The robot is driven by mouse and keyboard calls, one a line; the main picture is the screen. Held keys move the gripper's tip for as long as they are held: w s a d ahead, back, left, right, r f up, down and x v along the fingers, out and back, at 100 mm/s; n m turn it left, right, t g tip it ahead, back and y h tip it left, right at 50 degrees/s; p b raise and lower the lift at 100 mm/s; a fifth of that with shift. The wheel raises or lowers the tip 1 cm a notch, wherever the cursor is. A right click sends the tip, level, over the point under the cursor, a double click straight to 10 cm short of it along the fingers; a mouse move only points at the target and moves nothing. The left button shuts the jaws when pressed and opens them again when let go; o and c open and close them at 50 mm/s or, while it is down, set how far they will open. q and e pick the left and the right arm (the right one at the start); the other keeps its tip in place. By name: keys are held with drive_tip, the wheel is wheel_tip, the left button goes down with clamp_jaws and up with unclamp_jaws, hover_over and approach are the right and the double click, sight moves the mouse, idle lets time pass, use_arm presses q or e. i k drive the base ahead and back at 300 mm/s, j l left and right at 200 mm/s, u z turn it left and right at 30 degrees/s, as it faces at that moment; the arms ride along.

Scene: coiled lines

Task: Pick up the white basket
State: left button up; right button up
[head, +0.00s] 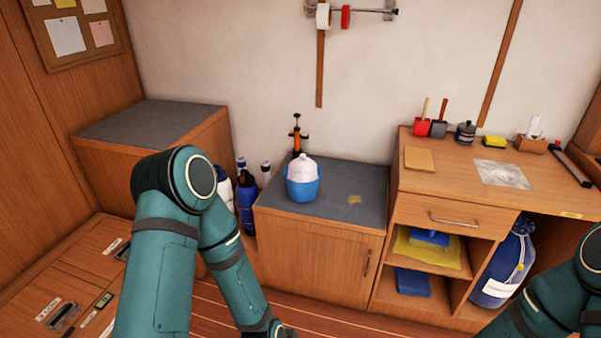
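I see no clear white basket in the head view. The nearest match is a blue tub (303,188) holding a white, rounded, cloth-like bundle (302,168), upright on the grey top of a low wooden cabinet (335,190). I cannot tell what the bundle is. My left arm comes in from the left and bends down, and its end runs out at the bottom edge, so its gripper is out of view. My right arm shows only in the lower right corner, and its gripper is out of view too.
An orange-and-black pump (298,138) stands behind the tub, several bottles (247,197) left of the cabinet. A yellowish patch (354,199) lies right of the tub. The wooden desk (445,190) at right holds brushes, a sponge (494,141) and a sheet. A blue bag (503,265) sits below.

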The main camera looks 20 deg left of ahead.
sight(302, 169)
drive_tip(key=i+j+z, duration=0.3)
drive_tip(key=i+j, duration=0.2)
drive_tip(key=i+j+z, duration=0.3)
drive_tip(key=i+j, duration=0.15)
drive_tip(key=j, duration=0.25)
